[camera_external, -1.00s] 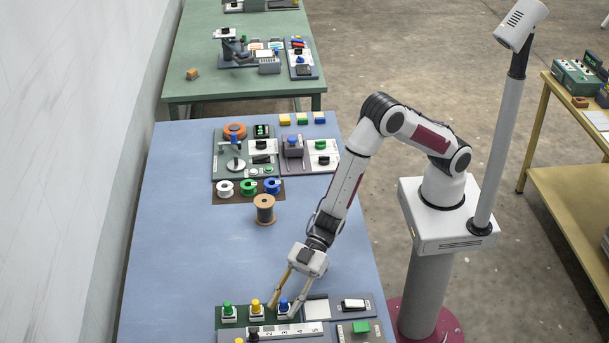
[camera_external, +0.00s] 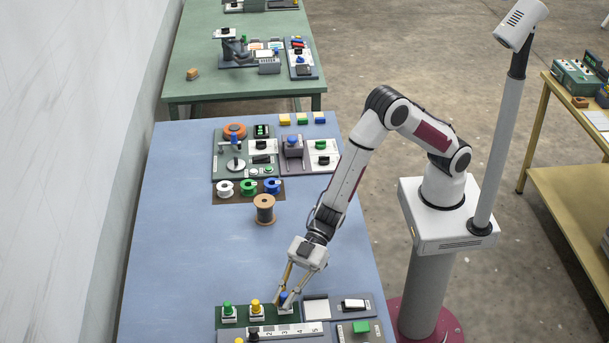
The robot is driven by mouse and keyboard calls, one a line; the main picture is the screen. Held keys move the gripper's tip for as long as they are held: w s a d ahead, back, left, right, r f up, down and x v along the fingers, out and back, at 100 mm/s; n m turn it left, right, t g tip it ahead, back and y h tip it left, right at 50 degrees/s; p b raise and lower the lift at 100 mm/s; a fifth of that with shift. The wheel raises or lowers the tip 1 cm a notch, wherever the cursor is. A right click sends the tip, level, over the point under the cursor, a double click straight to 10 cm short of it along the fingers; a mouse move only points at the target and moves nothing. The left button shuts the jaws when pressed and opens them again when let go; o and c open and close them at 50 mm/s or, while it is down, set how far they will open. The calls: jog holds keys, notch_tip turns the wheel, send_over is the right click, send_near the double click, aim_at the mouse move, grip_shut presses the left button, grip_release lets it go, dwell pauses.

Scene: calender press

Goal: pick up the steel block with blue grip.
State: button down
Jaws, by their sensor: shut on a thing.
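The steel block with blue grip (camera_external: 284,308) stands on the dark green board (camera_external: 238,319) at the front of the blue table, at the right end of a row. My gripper (camera_external: 286,298) reaches down over it, with its fingers shut on the blue grip from both sides. The fingers hide part of the grip. The block looks upright and at board level; whether it touches the board is too small to tell. A similar block with yellow grip (camera_external: 256,308) stands just left of it, and one with green grip (camera_external: 228,310) stands further left.
A numbered strip (camera_external: 290,329) lies in front of the blocks. A brown spool (camera_external: 265,209) stands farther back. The blue table's middle (camera_external: 200,250) is clear.

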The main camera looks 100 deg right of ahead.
aim_at(284, 294)
jog(key=shift+r, duration=3.9)
